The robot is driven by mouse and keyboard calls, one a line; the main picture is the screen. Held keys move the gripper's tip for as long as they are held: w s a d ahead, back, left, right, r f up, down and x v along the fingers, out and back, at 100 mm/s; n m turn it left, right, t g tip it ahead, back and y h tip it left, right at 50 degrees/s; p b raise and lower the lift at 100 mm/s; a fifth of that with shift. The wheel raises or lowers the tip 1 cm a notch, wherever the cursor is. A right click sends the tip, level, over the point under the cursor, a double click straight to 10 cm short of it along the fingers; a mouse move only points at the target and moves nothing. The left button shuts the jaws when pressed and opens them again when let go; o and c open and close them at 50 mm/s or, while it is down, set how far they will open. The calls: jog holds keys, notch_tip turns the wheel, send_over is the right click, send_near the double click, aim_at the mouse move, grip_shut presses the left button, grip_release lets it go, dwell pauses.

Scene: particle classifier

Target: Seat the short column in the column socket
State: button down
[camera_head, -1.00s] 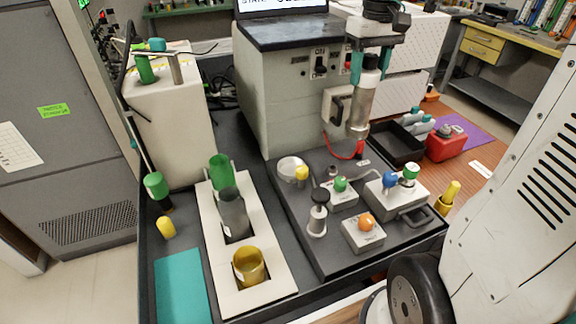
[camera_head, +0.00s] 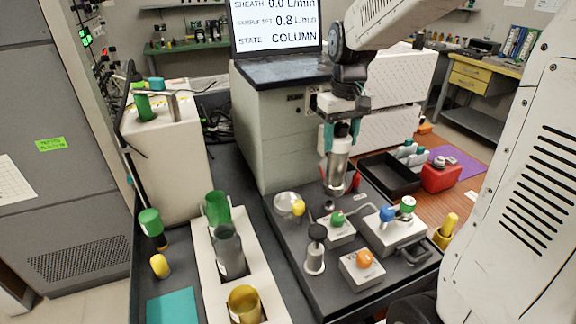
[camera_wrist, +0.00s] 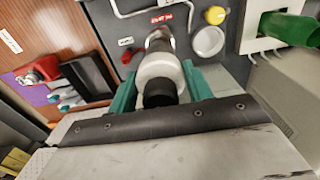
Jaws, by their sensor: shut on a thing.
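The short column (camera_head: 338,170), a silver cylinder with a pale collar and a dark end, is upright in my gripper (camera_head: 342,138). The teal fingers are shut on its upper part. In the wrist view the column (camera_wrist: 160,66) lies between both fingers (camera_wrist: 158,80) and points away from the camera. Its lower end is over or at the back of the dark base plate (camera_head: 300,262). I cannot tell whether it touches the plate. The column socket is not clearly visible; the column may hide it.
A round pale dish (camera_head: 284,203) and yellow knob (camera_head: 298,208) are left of the column. A green-knobbed block (camera_head: 336,230) and a black-topped post (camera_head: 315,250) stand in front. The grey instrument (camera_head: 275,125) stands behind. A black tray (camera_head: 392,176) is at right.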

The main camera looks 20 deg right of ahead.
jog(key=w+a+f, duration=0.1)
jog(key=a+f, duration=0.1)
jog(key=a, duration=0.3)
jog(key=w+a+f, duration=0.2)
jog(key=a+f, duration=0.1)
jog(key=a, duration=0.3)
jog(key=shift+w+a, duration=0.25)
jog(key=shift+w, duration=0.05)
